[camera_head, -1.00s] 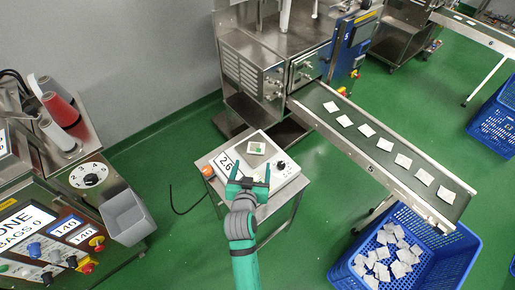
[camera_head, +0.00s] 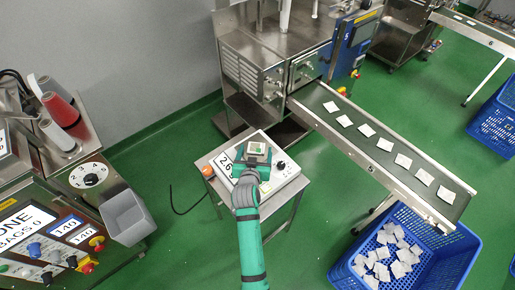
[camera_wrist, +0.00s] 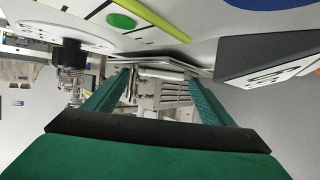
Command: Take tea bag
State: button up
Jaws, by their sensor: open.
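A small pale tea bag (camera_head: 257,147) with a green mark lies on top of the white weighing scale (camera_head: 287,167). My gripper (camera_head: 256,154) is open over the scale, with its fingers close around the tea bag's place. I cannot tell whether the fingers touch the bag. In the wrist view, my two green fingers (camera_wrist: 155,78) stand apart with nothing gripped between them. A white shape with a green oval (camera_wrist: 121,20) shows at the top there; I cannot tell for sure that it is the tea bag. The scale's black knob (camera_wrist: 70,54) shows at the left.
The scale stands on a small steel table (camera_head: 290,195). A conveyor (camera_head: 385,172) with several tea bags runs on the right, above a blue crate (camera_head: 455,262) of bags. A grey bin (camera_head: 126,217) and a control machine stand at the left.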

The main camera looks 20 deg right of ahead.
jog(key=shift+c, duration=0.7)
jog(key=c, duration=1)
jog(key=shift+c, duration=0.7)
